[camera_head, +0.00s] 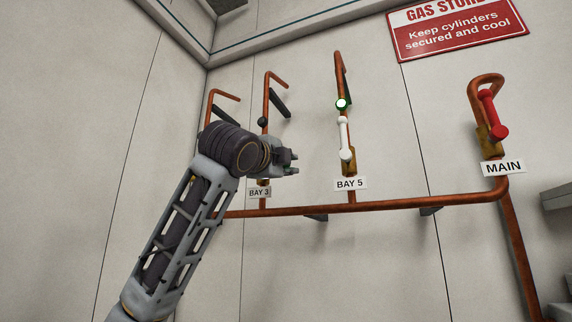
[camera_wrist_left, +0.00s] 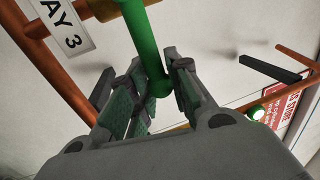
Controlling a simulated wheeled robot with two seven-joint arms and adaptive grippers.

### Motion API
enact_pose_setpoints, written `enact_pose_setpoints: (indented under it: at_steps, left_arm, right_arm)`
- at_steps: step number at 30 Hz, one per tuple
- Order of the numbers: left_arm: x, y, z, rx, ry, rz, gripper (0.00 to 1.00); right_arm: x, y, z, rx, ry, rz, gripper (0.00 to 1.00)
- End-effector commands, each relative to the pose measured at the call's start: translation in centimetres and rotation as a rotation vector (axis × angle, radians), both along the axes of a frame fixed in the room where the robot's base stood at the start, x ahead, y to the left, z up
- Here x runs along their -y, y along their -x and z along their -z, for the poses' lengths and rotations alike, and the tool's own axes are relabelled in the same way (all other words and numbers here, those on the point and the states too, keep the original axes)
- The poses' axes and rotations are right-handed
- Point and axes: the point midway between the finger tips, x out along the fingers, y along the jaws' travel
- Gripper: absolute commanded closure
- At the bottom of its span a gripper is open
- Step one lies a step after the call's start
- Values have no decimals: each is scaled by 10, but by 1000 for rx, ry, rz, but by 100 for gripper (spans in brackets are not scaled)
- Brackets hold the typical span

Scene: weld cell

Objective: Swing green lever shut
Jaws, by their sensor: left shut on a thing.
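In the left wrist view the green lever (camera_wrist_left: 147,48) runs down from the pipe beside the BAY 3 plate, and its rounded end lies between my fingers. My left gripper (camera_wrist_left: 158,80) is shut on that end. In the head view my left gripper (camera_head: 290,162) is in front of the BAY 3 pipe, just above and right of its plate. There my gripper and wrist hide the green lever. My right gripper is in neither view.
A white lever (camera_head: 345,138) hangs at BAY 5 below a lit white, green-rimmed disc (camera_head: 343,103). A red lever (camera_head: 493,115) is at MAIN. A copper header pipe (camera_head: 400,203) runs below. Open space lies between BAY 5 and MAIN.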

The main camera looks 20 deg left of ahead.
Motion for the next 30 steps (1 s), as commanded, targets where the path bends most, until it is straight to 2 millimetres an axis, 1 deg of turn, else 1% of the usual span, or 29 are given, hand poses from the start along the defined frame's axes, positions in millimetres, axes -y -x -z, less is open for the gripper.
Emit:
enact_pose_setpoints:
  at_steps: [2, 3, 6, 12, 16, 20, 25, 30]
  left_arm:
    - [1, -1, 2, -6, 0, 1, 100]
    - [1, -1, 2, -6, 0, 1, 76]
    - [1, -1, 2, -5, 0, 1, 64]
    - [1, -1, 1, -4, 1, 1, 64]
    - [0, 0, 1, -3, 1, 1, 64]
    - [0, 3, 2, -3, 1, 1, 64]
    - [0, 12, 3, -2, 1, 1, 64]
    - [-1, 30, 7, -1, 0, 1, 64]
  right_arm:
    - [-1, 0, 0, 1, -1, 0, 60]
    - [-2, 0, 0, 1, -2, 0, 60]
    - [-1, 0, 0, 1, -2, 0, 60]
    - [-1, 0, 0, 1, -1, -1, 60]
    - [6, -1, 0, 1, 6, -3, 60]
    - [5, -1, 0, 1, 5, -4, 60]
    - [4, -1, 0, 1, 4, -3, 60]
    - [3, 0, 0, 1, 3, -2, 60]
